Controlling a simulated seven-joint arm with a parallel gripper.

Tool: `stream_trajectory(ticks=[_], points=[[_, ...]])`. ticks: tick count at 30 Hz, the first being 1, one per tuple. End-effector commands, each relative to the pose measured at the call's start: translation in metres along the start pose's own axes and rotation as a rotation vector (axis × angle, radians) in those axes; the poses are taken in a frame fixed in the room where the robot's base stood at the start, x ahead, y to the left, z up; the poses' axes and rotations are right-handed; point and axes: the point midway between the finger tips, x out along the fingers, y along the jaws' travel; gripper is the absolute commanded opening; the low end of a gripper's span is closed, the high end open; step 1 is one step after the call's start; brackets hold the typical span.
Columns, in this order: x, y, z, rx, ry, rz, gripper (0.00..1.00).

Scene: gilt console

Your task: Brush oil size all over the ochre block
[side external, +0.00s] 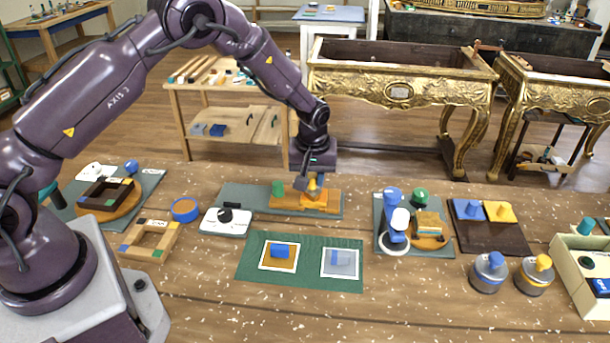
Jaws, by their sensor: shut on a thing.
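My gripper (313,178) points down at the middle of the table and is shut on a small yellow-orange piece (313,189), mostly hidden by the fingers. This piece is at an orange wooden holder (288,202) on a grey-green mat; whether it touches the holder I cannot tell. A green piece (277,188) stands at the holder's left end. On a dark green mat (310,281) in front lies an ochre square (286,265) with a white border and a blue piece (279,250) on it. Beside it lies a grey square (340,271) with a grey-blue piece on top. I cannot make out brush bristles.
A white device with a black knob (225,215) stands left of the holder. Blue (488,273) and yellow-topped (535,275) jars stand at right, before a dark board (487,240). A blue-and-white device (396,224) stands right of the green mat. The front table edge is clear.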

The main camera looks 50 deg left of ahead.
Motion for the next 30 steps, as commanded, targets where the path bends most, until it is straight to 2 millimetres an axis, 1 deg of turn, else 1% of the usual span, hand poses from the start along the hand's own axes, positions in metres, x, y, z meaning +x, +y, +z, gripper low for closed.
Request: stream_trajectory(ticks=[19, 30], points=[[0.0, 0.04, 0.004, 0.001, 0.0, 0.001, 0.02], [0.0, 0.016, 0.002, -0.002, 0.0, 0.0, 0.02]])
